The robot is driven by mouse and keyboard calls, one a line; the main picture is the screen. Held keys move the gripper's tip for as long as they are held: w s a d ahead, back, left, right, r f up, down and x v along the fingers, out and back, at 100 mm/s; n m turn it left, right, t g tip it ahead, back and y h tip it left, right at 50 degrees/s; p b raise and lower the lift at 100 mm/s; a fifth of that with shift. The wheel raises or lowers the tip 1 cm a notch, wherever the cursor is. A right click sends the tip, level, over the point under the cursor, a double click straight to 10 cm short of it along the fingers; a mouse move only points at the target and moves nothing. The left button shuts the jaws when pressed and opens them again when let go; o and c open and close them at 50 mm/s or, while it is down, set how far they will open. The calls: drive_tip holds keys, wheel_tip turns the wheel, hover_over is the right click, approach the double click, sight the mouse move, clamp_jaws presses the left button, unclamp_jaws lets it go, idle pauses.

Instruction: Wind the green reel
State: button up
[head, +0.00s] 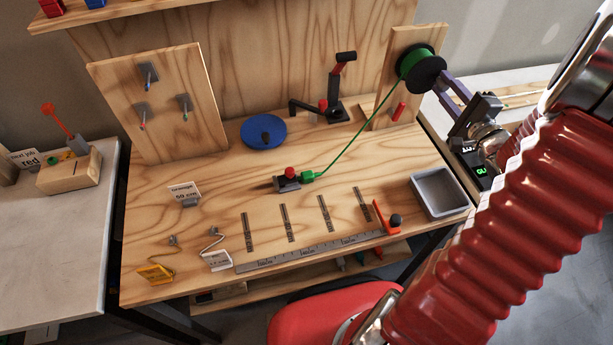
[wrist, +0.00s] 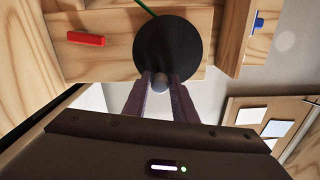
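The green reel (head: 419,66), black-flanged with green line on it, is mounted on an upright wooden board at the back right. Its dark flange (wrist: 166,40) faces me in the wrist view, with a small grey knob (wrist: 160,84) near its lower edge. My gripper (head: 444,84) reaches it from the right. In the wrist view, my gripper's fingers (wrist: 160,78) lie on both sides of the knob, which fills the gap between them. A taut green line (head: 349,137) runs from the reel to a green end piece (head: 308,176) at a red-knobbed clamp (head: 288,181).
A red handle (wrist: 86,39) sits on the board beside the reel. A blue disc (head: 264,132), a black crank stand (head: 339,92), a grey tray (head: 440,193) and a ruler strip (head: 310,252) are on the bench. A red stool (head: 325,315) stands in front.

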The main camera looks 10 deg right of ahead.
drive_tip(key=o, duration=0.4)
drive_tip(key=shift+s, duration=0.1)
drive_tip(key=shift+s+d, duration=0.1)
drive_tip(key=shift+s, duration=2.8)
drive_tip(key=o, duration=0.6)
drive_tip(key=shift+c, duration=0.2)
drive_tip(key=shift+s, duration=0.1)
